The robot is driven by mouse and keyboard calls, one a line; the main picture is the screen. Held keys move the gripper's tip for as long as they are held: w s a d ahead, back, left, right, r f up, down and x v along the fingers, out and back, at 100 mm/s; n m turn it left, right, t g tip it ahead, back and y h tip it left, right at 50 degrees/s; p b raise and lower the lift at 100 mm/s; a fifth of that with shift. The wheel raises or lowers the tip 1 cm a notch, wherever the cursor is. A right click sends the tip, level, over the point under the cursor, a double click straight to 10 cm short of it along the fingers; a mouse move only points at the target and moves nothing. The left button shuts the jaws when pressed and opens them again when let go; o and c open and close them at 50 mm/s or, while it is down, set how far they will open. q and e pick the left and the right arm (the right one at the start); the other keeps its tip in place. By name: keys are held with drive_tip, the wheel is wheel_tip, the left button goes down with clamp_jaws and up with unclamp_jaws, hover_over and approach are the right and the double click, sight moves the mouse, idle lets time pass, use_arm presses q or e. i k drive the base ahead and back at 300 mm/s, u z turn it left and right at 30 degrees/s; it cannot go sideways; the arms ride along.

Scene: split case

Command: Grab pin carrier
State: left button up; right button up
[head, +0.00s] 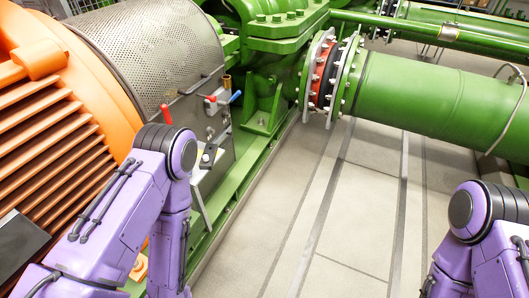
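I cannot make out for sure which thing is the pin carrier. A metal panel (190,115) on the side of the machine bears several small fittings. My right arm is at the lower right, away from the panel. Both grippers are outside the picture.
An orange finned motor (45,130) and a perforated metal guard (155,50) fill the left. A green pump casing (275,40) and a thick green pipe (430,95) lie behind. The tiled floor (330,220) between my arms is clear.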

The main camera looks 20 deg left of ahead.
sight(210, 150)
drive_tip(key=z, duration=0.35)
drive_tip(key=i, duration=2.55)
drive_tip(key=u, duration=3.1)
drive_tip(key=i, duration=0.45)
drive_tip(key=z, duration=0.05)
